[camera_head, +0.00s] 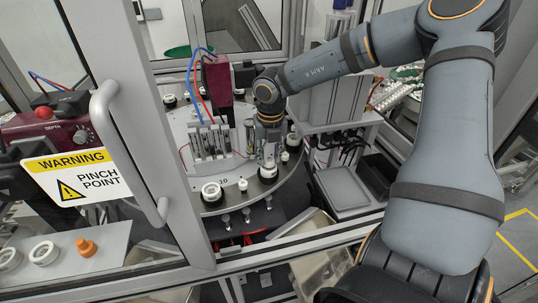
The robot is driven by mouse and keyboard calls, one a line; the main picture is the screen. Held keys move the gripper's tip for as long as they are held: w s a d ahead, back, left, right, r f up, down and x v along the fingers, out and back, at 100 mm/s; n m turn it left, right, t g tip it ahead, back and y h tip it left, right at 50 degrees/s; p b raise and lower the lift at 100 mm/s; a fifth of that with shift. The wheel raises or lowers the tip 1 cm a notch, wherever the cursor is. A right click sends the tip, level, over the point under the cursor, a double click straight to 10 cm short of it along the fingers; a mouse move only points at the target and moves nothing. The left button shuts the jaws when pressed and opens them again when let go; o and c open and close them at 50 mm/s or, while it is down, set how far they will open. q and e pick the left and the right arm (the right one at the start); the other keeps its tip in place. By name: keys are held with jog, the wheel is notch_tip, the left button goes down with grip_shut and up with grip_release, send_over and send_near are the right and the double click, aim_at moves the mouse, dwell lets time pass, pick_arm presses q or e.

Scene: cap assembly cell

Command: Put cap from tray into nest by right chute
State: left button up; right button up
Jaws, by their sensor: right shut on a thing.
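My right arm reaches in from the upper right over the round grey turntable (225,205). My right gripper (268,160) points down just above a dark round nest (268,174) near the turntable's front right edge. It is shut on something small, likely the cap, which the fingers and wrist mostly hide. I cannot tell whether the cap touches the nest. Another nest with a white ring (212,193) is at the front left of the turntable. A small white piece (243,184) stands between them, and another (284,156) is right of the gripper. My left gripper is out of view.
A grey door frame with a handle (128,150) and a pinch-point warning sign (78,174) stands at the left. A dark red unit (217,85) with hoses rises behind the gripper. A grey box (335,97) stands to the right, with a shallow grey tray (344,190) below.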

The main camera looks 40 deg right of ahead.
jog(key=shift+s+a+f+b, duration=0.25)
jog(key=shift+a+b, duration=0.05)
jog(key=shift+b, duration=0.15)
jog(key=o, duration=0.7)
jog(key=shift+w+d+f, duration=0.1)
jog(key=shift+w+d, duration=0.05)
jog(key=shift+d, duration=0.05)
jog(key=shift+a, duration=0.1)
